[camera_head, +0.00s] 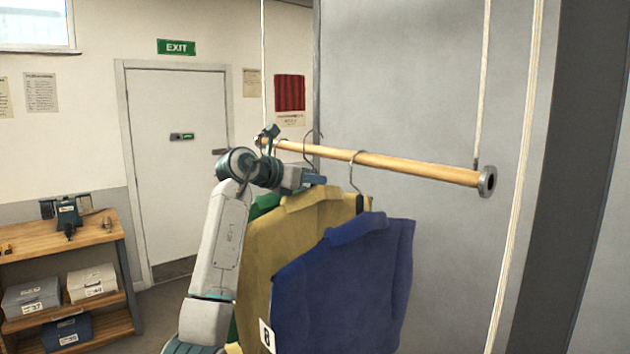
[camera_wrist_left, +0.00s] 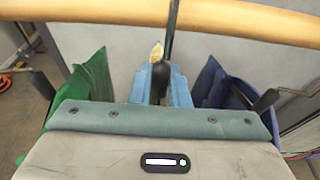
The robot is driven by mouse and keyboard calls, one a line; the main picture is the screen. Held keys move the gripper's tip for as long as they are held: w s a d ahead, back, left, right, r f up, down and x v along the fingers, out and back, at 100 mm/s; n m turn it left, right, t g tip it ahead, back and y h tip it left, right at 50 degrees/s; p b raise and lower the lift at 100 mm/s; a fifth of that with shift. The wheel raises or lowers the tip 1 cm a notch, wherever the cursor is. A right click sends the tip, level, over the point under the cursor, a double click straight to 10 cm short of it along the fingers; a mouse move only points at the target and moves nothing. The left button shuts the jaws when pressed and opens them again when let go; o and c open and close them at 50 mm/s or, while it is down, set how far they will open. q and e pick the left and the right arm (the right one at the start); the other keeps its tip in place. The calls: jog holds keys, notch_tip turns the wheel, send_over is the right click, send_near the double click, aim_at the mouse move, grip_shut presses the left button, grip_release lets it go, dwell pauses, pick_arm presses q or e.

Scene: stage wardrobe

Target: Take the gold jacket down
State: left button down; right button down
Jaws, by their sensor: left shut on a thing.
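The gold jacket (camera_head: 290,235) hangs between a green jacket (camera_head: 264,205) and a blue jacket (camera_head: 345,280), which covers part of it. My left gripper (camera_head: 314,181) is shut at the top of the gold jacket, on its hanger's neck. In the left wrist view my gripper (camera_wrist_left: 160,88) has its blue fingers around the dark neck (camera_wrist_left: 161,72). The hanger's hook (camera_head: 310,142) rises above the rail's top edge in the head view. I cannot tell whether it touches the rail. My right gripper is not in view.
The wooden rail (camera_head: 410,167) hangs on pale ropes (camera_head: 485,80) and ends in a metal disc (camera_head: 487,181). Another rope (camera_head: 518,200) runs at the right. A wooden shelf (camera_head: 85,238) with boxes stands at the left. A grey panel (camera_head: 430,85) is behind the rail.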

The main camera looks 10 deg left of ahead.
aim_at(299, 197)
pick_arm(q)
jog(key=shift+f+b+v, duration=0.25)
jog(key=shift+b+v, duration=0.1)
jog(key=shift+v, duration=0.6)
jog(key=shift+f+b+v, duration=0.2)
jog(key=shift+b+v, duration=0.1)
jog(key=shift+v, duration=0.7)
jog(key=shift+f+b+v, duration=0.15)
jog(key=shift+b+v, duration=0.1)
jog(key=shift+v, duration=0.4)
jog(key=shift+f+b+v, duration=0.15)
jog(key=shift+b+v, duration=0.05)
jog(key=shift+v, duration=0.45)
jog(key=shift+f+v, duration=0.25)
jog(key=shift+v, duration=0.75)
